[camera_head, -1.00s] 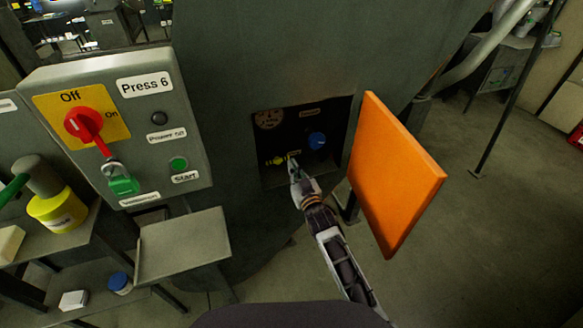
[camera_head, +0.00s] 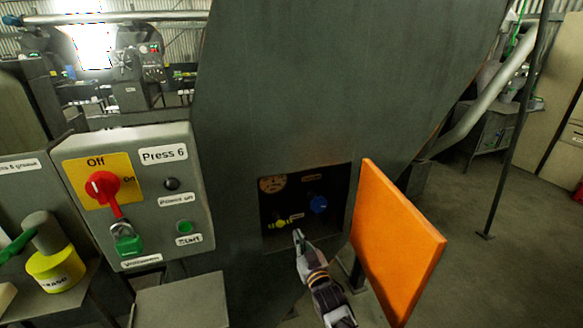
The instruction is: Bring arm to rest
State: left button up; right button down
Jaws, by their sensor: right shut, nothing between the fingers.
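My right gripper (camera_head: 299,238) is shut and empty. It points up toward the lower edge of a dark recess (camera_head: 334,230) in the grey machine body. Inside the recess are a round gauge (camera_head: 272,184), a blue knob (camera_head: 318,204) and a yellow fitting (camera_head: 281,223). The gripper shows just below the yellow fitting; whether its tip is still inside the recess I cannot tell. An orange door (camera_head: 396,240) stands open to the right of the recess. My left gripper is not in view.
The floor (camera_head: 470,255) at the right is clear around a thin post (camera_head: 512,130).

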jog(key=s+d+f+m+g+h, duration=0.2)
jog(key=s+d+f+g+h, duration=0.2)
jog(key=s+d+f+g, duration=0.55)
jog(key=s+d+r+g+h, duration=0.15)
jog(key=s+d, duration=0.35)
jog(key=s, duration=0.7)
jog(key=s+d+g+h, duration=0.1)
jog(key=s+d+g, duration=0.25)
jog(key=s, duration=0.85)
notch_tip(320, 180, down, 33)
jog(key=s+g, duration=0.1)
jog(key=s, duration=0.2)
jog(key=s+d+f, duration=0.2)
jog(key=s+f, duration=0.8)
jog(key=s, duration=0.1)
jog(key=s+d+f+g, duration=0.1)
jog(key=s+d+f, duration=0.1)
jog(key=s+f, duration=0.8)
jog(key=shift+s+d+f, duration=0.15)
jog(key=shift+s+d, duration=0.2)
jog(key=shift+s, duration=0.1)
